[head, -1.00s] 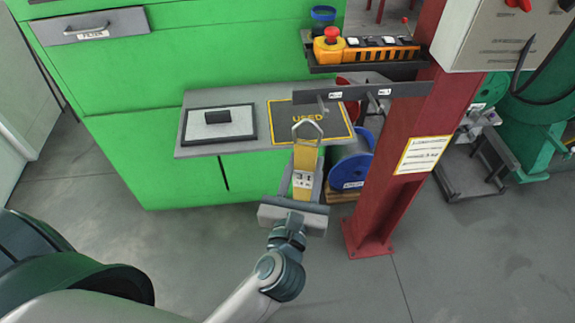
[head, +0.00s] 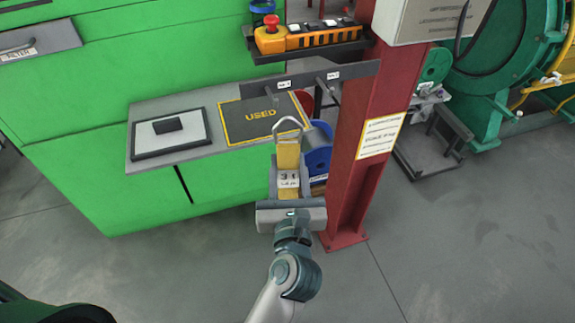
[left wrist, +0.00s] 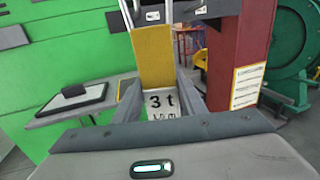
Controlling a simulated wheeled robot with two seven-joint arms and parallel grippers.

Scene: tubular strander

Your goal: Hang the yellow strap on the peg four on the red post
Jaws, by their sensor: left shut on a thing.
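The yellow strap (head: 288,155) hangs in my left gripper (head: 289,172), which is shut on it. Its tag reads "3 t", and a metal loop (head: 287,124) stands up at its top end. In the left wrist view the strap (left wrist: 153,52) rises between the fingers, and the loop's top is cut off. The red post (head: 371,125) carries a dark bar (head: 352,74) with two visible pegs and small labels, too small to read. The loop appears below the bar, between the two pegs in the picture, apart from them. My right gripper is out of view.
A grey shelf (head: 150,109) on the green cabinet (head: 110,195) holds a framed plate and a "USED" mat (head: 238,126). Above the bar is an orange button box (head: 310,38). Blue and red spools are behind the strap.

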